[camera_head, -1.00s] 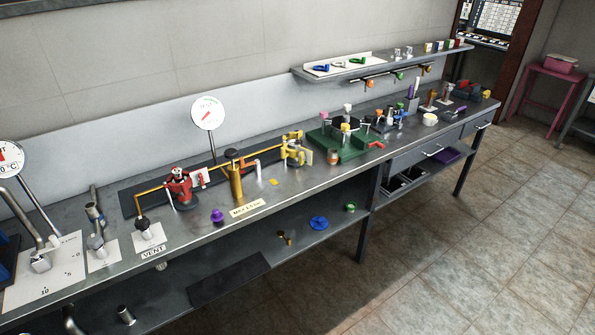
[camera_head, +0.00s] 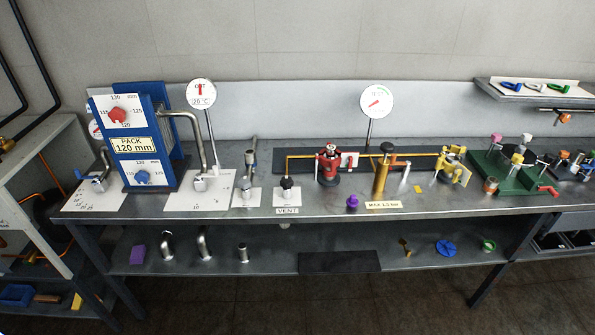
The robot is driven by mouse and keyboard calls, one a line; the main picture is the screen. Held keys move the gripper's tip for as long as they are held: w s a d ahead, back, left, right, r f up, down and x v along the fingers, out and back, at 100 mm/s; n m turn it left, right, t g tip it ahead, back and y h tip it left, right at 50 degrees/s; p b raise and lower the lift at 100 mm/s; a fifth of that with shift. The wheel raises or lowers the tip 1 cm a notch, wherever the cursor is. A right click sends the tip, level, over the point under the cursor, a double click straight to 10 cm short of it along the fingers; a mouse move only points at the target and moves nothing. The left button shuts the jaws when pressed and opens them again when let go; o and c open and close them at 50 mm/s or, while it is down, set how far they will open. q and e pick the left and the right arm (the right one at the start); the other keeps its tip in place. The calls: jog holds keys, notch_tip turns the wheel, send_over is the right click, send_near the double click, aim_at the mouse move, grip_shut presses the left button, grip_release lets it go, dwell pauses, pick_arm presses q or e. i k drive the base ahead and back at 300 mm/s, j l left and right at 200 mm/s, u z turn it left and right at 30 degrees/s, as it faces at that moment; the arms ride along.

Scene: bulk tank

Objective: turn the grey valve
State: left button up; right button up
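No single valve is marked out as the grey valve, and at this size I cannot tell which one it is. A grey metal fitting (camera_head: 200,184) stands on a white plate at the foot of a bent grey pipe, right of the blue plate pack. A slimmer grey upright fitting (camera_head: 249,187) stands on a small white plate to its right. Another grey fitting (camera_head: 98,183) stands on the white plate at the bench's left end. A dark-knobbed fitting (camera_head: 287,184) stands above the VENT label. Neither of my grippers is in view.
The blue plate pack (camera_head: 145,140) is a tall obstacle on the left of the grey bench (camera_head: 330,205).

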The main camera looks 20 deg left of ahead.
aim_at(244, 182)
jog(key=u, duration=1.15)
